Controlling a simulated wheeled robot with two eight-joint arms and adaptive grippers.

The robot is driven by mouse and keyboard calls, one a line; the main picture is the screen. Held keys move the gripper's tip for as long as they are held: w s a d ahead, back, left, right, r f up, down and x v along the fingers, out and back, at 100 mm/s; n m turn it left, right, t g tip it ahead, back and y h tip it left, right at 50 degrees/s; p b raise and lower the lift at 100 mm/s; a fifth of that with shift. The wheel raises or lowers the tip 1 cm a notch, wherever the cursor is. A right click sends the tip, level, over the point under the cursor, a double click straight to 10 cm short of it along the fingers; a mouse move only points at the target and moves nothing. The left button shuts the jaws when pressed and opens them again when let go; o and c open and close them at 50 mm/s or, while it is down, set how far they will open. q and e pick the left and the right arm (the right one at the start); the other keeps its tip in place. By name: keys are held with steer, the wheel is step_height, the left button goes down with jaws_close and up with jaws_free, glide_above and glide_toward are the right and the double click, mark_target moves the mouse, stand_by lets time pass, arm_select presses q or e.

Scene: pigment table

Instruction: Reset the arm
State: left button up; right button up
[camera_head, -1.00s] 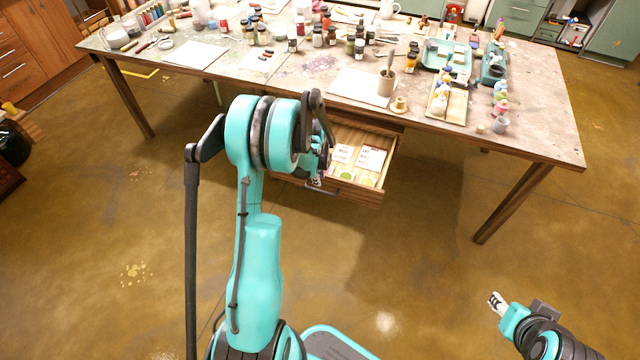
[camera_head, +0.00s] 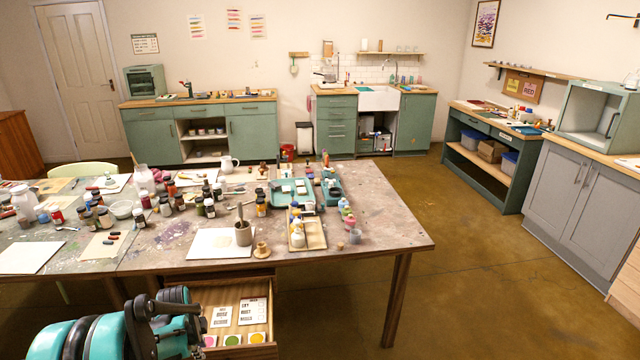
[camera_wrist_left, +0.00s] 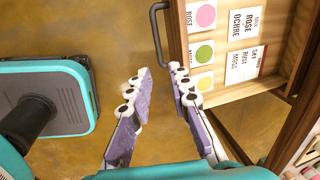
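My left gripper (camera_wrist_left: 160,90) shows from close by in the left wrist view. Its two purple-padded fingers are apart with floor visible between them, and nothing is held. The dark handle (camera_wrist_left: 155,38) of the drawer is just beyond the fingertips. The drawer (camera_head: 268,312) is pulled out under the table, with cards and colour swatches inside. In the head view my left arm's teal and black wrist (camera_head: 130,325) is at the bottom left, beside the drawer; its fingertips are hard to make out there. My right gripper is in neither current view.
The work table (camera_head: 380,230) carries jars, a mug (camera_head: 243,233), a wooden tray (camera_head: 312,232) and white sheets. Its front right leg (camera_head: 397,300) stands near the drawer. Open floor (camera_head: 490,290) lies to the right, before the grey cabinet (camera_head: 580,205).

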arm_select(q)
steer(key=s+d+r+n+t, duration=0.1)
steer(key=s+d+r+n, duration=0.25)
steer(key=d+r, duration=0.5)
steer(key=s+d+r+n+t, duration=0.2)
steer(key=s+d+r+n, duration=0.2)
steer(key=s+d+n, duration=0.1)
steer(key=s+d+r+n+t, duration=0.1)
steer(key=s+d+r+n, duration=0.3)
steer(key=s+d+n, duration=0.2)
steer(key=s+d, duration=0.2)
steer(key=s, duration=0.2)
steer(key=shift+s+t+h, duration=0.3)
steer(key=shift+t, duration=0.1)
steer(key=shift+d, duration=0.1)
